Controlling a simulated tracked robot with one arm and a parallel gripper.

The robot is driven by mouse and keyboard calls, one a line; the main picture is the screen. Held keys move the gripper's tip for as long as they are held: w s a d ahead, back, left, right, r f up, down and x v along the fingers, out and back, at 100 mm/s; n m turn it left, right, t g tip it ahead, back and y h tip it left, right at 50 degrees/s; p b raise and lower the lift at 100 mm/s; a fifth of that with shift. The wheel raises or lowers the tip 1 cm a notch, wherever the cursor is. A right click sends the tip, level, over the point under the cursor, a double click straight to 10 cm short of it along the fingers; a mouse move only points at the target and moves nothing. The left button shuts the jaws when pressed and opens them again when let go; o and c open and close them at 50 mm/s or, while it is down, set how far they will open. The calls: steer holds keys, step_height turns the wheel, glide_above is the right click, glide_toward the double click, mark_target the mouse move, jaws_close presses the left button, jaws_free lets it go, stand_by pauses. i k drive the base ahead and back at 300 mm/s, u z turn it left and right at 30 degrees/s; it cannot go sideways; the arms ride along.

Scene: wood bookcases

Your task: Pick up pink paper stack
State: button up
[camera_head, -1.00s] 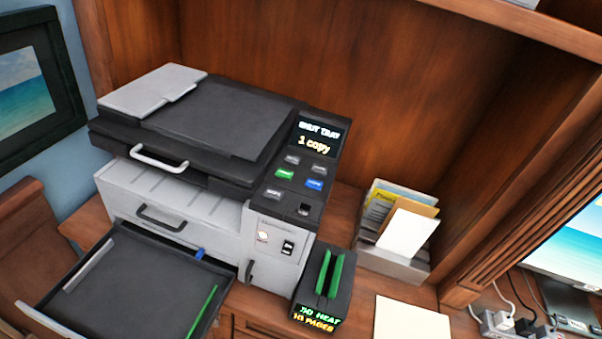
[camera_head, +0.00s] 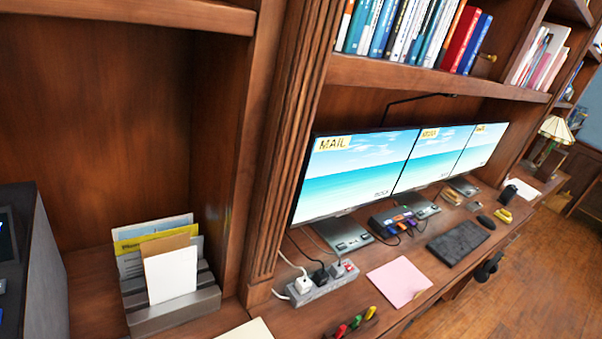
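A pink paper stack (camera_head: 398,282) lies flat on the wooden desk, in front of the monitors and to the left of the black keyboard. A small dark mark shows near its right side. Nothing touches it from above. My gripper is not in view, so I cannot see its fingers or whether it holds anything.
A power strip (camera_head: 322,285) with plugs lies left of the pink stack. Colored pens or markers (camera_head: 352,324) lie at the front. A keyboard (camera_head: 458,243), monitors (camera_head: 360,174), a letter holder (camera_head: 172,310) and cream paper (camera_head: 247,331) surround it.

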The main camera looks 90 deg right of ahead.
mark_target(399, 281)
steer(key=z, duration=2.9)
steer(key=k, duration=0.5)
steer(key=z, duration=0.1)
steer(key=i, duration=0.55)
steer(key=z, duration=1.4)
